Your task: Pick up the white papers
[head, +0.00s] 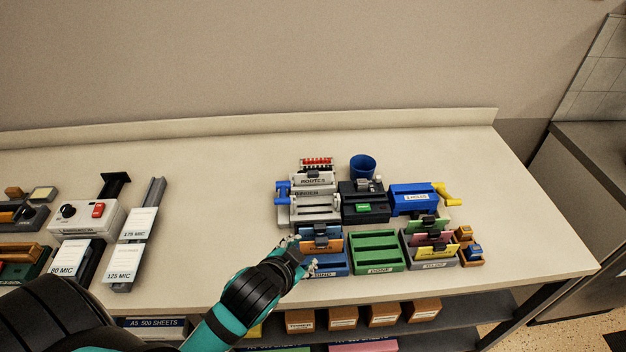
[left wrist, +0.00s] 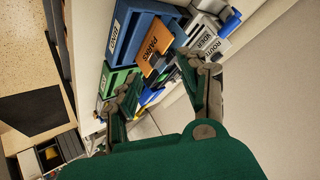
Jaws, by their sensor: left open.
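My left gripper (head: 302,260) is open and empty at the left end of the blue BIND tray (head: 334,269). I cannot tell from the pictures whether the fingers touch the tray. Loose white papers are not clearly made out. White sheets or packs labelled 175 MIC (head: 138,224) and 125 MIC (head: 122,262) stand in grey holders at the left. My right gripper is not in view.
A green tray (head: 376,263) and a grey tray with coloured cards (head: 434,264) stand to the right. Behind are a black punch (head: 362,204), a blue device (head: 412,198) and a blue cup (head: 362,166). The counter's middle (head: 215,215) is clear.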

